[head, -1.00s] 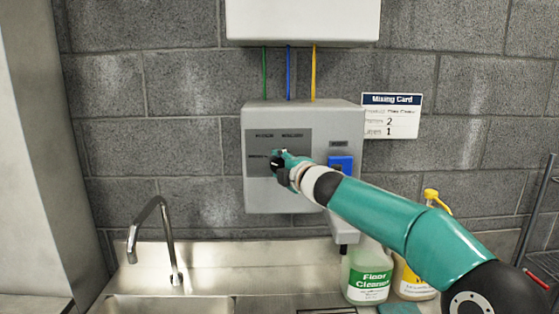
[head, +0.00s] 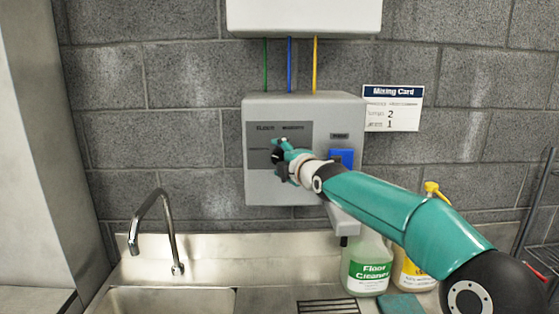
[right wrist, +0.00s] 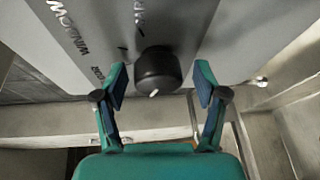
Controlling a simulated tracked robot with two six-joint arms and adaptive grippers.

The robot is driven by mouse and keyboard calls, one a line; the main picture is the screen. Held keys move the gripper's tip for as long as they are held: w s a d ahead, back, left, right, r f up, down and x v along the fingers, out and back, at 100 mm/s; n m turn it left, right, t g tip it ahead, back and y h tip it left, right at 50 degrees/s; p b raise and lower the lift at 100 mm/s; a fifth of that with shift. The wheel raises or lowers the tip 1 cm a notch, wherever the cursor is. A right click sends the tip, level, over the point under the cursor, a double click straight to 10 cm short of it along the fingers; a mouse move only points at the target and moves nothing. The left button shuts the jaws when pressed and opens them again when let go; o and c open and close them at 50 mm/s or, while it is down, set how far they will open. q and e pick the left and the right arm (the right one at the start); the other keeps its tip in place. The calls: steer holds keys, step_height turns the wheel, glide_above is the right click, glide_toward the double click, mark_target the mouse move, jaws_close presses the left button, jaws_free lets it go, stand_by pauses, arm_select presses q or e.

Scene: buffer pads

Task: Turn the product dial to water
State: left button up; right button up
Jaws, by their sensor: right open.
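The grey dispenser box (head: 353,112) is on the block wall, with a dark label panel (head: 259,132) on its front. The product dial (right wrist: 158,68) is a round black knob with a white mark that points toward the gripper's palm in the right wrist view. Labels around it include one reading WINDOW; the others are hard to read. My right gripper (right wrist: 161,76) is open, one finger on each side of the dial, with gaps showing. In the head view my right gripper (head: 279,156) covers much of the dial. My left gripper is not in view.
A blue button (head: 343,157) is on the dispenser's right, beside my right arm. A mixing card (head: 393,108) hangs to the right. Below are a faucet (head: 158,220), a sink, a floor cleaner bottle (head: 367,268) and a yellow-topped bottle (head: 431,187). The wall left of the dispenser is clear.

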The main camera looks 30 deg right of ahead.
steer(key=s+a+r, duration=0.1)
steer(key=s+a, duration=0.1)
steer(key=s, duration=0.9)
steer(key=shift+s, duration=0.35)
